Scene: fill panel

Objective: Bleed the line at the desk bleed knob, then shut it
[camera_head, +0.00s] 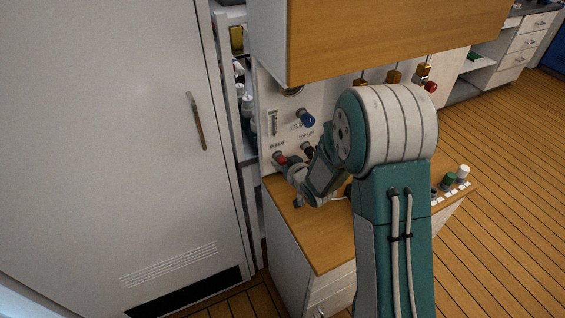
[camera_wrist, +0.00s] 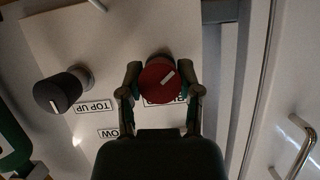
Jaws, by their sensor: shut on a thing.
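The red bleed knob (camera_wrist: 158,82) sits on the white panel (camera_wrist: 120,30) in the wrist view, with a white mark on its face slanting up to the right. My gripper (camera_wrist: 161,92) is shut on it, one finger on each side. The label under the knob is partly hidden. In the head view the red knob (camera_head: 281,160) shows at the panel's lower left, and my gripper (camera_head: 286,166) reaches it from the right.
A dark knob (camera_wrist: 58,92) labelled TOP UP stands beside it. A blue knob (camera_head: 306,119) is higher on the panel, below a wooden cabinet (camera_head: 390,35). The wooden desk top (camera_head: 318,240) lies below. A white door (camera_head: 110,130) is at left.

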